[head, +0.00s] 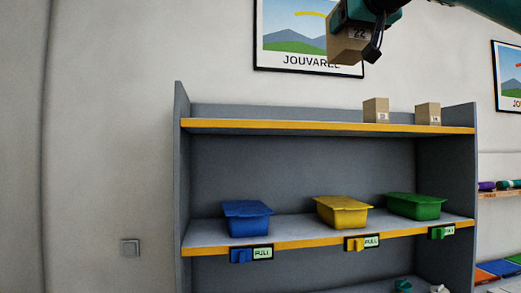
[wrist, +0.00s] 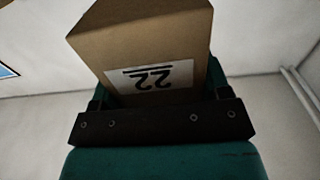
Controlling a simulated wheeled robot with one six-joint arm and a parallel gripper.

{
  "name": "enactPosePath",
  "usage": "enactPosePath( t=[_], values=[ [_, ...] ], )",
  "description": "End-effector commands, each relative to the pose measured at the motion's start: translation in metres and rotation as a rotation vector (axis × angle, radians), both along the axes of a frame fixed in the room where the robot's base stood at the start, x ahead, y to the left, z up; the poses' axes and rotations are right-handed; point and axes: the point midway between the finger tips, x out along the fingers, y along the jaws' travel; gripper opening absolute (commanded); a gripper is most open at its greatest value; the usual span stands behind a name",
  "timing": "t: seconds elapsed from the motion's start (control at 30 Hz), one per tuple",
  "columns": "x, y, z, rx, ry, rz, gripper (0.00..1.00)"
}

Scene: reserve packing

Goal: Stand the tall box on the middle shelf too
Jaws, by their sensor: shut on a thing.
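My gripper (head: 362,18) is shut on a brown cardboard box (head: 345,47) with a white label reading 22. In the head view it is high up, in front of the wall picture and above the shelf unit. In the wrist view the box (wrist: 140,40) sits between the jaws, its label upside down in the picture. The shelf board with the bins (head: 290,233) has a yellow front edge. A blue bin (head: 247,222), a yellow bin (head: 342,215) and a green bin (head: 414,208) stand on it, with gaps between them.
Two small cardboard boxes (head: 376,110) (head: 428,114) stand on the right of the top board (head: 250,124); its left is clear. A lower board shows partly at the bottom, with small items. Grey side panels (head: 182,165) bound the unit.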

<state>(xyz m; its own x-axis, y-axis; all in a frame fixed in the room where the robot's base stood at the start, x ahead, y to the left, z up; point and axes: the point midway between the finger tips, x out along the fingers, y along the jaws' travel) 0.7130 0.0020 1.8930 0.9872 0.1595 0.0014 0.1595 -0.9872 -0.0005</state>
Motion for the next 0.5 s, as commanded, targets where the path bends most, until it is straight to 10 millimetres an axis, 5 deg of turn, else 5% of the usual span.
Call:
enactPosePath(
  t=[0.5],
  values=[
    [0.077,0.004,-0.089,-0.002,0.007,-0.035,0.42]
  ],
)
